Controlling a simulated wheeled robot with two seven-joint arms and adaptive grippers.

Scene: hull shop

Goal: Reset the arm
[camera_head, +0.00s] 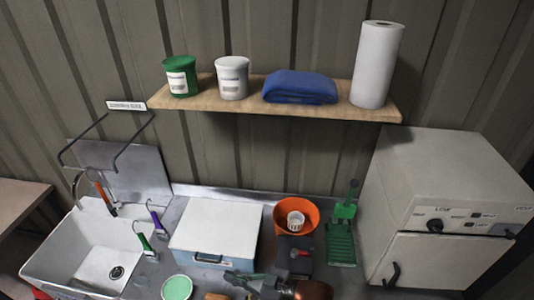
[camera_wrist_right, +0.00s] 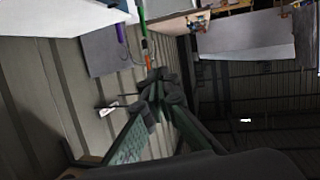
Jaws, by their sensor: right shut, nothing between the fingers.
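My right gripper (camera_head: 232,276) shows at the bottom of the head view, with my copper-coloured arm link to its right. It is in front of the white box and over the near part of the counter. In the right wrist view, its green fingers (camera_wrist_right: 158,84) come together at the dark tips, shut with nothing between them. My left gripper is in neither view.
The counter holds a white sink (camera_head: 75,250), a white box (camera_head: 217,226), an orange bowl (camera_head: 283,217), a green press (camera_head: 341,243) and a pale green round lid (camera_head: 177,288). A white oven (camera_head: 440,190) stands right. A wooden shelf (camera_head: 240,105) hangs above.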

